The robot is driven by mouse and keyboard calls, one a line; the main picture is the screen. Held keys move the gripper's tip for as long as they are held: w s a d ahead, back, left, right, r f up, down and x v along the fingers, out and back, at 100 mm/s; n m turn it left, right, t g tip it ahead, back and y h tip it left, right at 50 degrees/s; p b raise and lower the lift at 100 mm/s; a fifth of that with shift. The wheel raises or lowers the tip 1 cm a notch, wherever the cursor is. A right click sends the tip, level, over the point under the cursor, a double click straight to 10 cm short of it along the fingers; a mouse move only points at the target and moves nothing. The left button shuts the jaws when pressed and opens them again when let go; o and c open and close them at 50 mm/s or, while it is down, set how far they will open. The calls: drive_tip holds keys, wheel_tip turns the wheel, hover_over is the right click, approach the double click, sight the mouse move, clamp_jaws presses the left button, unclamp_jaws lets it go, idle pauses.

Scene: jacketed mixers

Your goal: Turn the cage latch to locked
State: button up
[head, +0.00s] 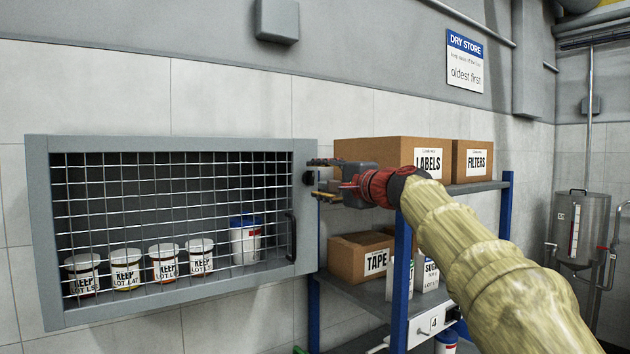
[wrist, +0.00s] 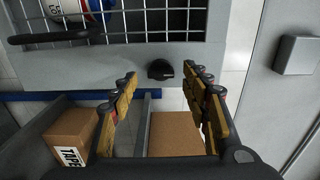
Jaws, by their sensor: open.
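The cage latch (wrist: 160,70) is a small black knob on the grey frame of the wire-mesh cage (head: 168,143). It sits at the frame's right side in the head view (head: 308,179), partly behind my fingers. Which way the knob points is too small to tell. The mesh door looks closed, with a black handle (head: 291,236) near its right edge. My gripper (head: 317,178) is open, its two yellow-padded fingers apart. In the wrist view the knob shows between and just beyond the fingertips, with a gap on both sides. I see no contact.
Several white tubs (head: 163,262) stand inside the cage. To the right is a blue-post shelf (head: 402,270) with boxes marked LABELS (head: 428,160), FILTERS (head: 480,160) and TAPE (head: 376,262). A grey wall box (head: 277,20) is above. A steel vessel (head: 580,230) stands far right.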

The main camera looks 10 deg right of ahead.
drive_tip(key=v, duration=0.9)
drive_tip(key=shift+s, duration=0.15)
drive_tip(key=s+f+n+g+h, duration=0.1)
drive_tip(key=s+f+n+g, duration=0.15)
drive_tip(key=f, duration=0.85)
drive_tip(key=s+f+n+g+h, duration=0.1)
drive_tip(key=s+f+n+g, duration=0.15)
drive_tip(key=f, duration=0.95)
drive_tip(key=s+a+f+n+g+h, duration=0.2)
drive_tip(key=s+f+n+g, duration=0.1)
drive_tip(key=s+f, duration=0.9)
drive_tip(key=s+a+f+n+g+h, duration=0.2)
drive_tip(key=s+f+n, duration=0.3)
drive_tip(key=s+f, duration=0.7)
drive_tip(key=s+g, duration=0.1)
drive_tip(key=s, duration=0.7)
drive_tip(key=shift+f+n, duration=0.4)
